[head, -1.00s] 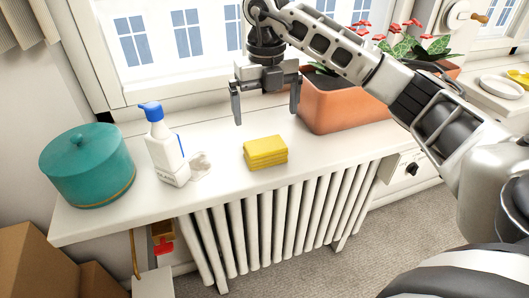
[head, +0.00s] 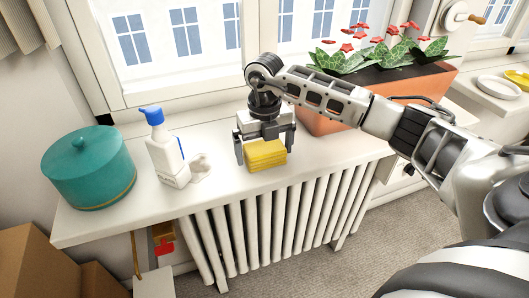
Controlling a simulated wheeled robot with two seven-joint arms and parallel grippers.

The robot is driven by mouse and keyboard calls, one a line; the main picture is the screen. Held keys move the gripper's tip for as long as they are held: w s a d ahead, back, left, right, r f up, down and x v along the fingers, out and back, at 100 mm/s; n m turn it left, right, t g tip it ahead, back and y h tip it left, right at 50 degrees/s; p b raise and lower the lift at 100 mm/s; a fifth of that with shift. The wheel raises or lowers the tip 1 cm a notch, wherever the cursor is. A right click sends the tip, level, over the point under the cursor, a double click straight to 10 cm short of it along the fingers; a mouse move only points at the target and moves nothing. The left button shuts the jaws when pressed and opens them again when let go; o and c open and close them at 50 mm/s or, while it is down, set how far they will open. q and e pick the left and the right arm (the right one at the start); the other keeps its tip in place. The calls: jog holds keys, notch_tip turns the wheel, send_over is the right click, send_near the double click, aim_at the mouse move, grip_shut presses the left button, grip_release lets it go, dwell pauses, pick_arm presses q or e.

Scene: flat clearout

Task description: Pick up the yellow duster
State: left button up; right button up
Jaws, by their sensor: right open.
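The yellow duster (head: 265,156) is a folded, layered yellow block lying on the white sill above the radiator, in the middle of the head view. My right gripper (head: 265,150) is open, pointing down at the duster. Its left finger shows at the duster's left end and its right finger at the right end. I cannot tell whether the fingers touch it. My left gripper is not in view.
A white spray bottle with a blue top (head: 166,147) and a small white object (head: 199,166) stand left of the duster. A teal lidded tin (head: 89,168) is at the far left. A terracotta planter (head: 322,122) with red flowers stands behind right. A ribbed radiator (head: 290,215) is below the sill.

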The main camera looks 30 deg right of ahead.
aim_at(264, 146)
jog(key=shift+c, duration=0.3)
jog(key=c, duration=0.8)
jog(key=shift+o, duration=0.2)
jog(key=shift+r, duration=0.15)
jog(key=shift+r, duration=0.25)
notch_tip(264, 146, up, 2)
jog(key=shift+r+b, duration=0.15)
jog(key=shift+b, duration=0.25)
jog(key=s+a+r+b, duration=0.1)
jog(key=s+a+r, duration=0.2)
jog(key=s+r, duration=0.7)
jog(key=s, duration=0.3)
jog(key=shift+s+a, duration=0.2)
jog(key=shift+s, duration=0.15)
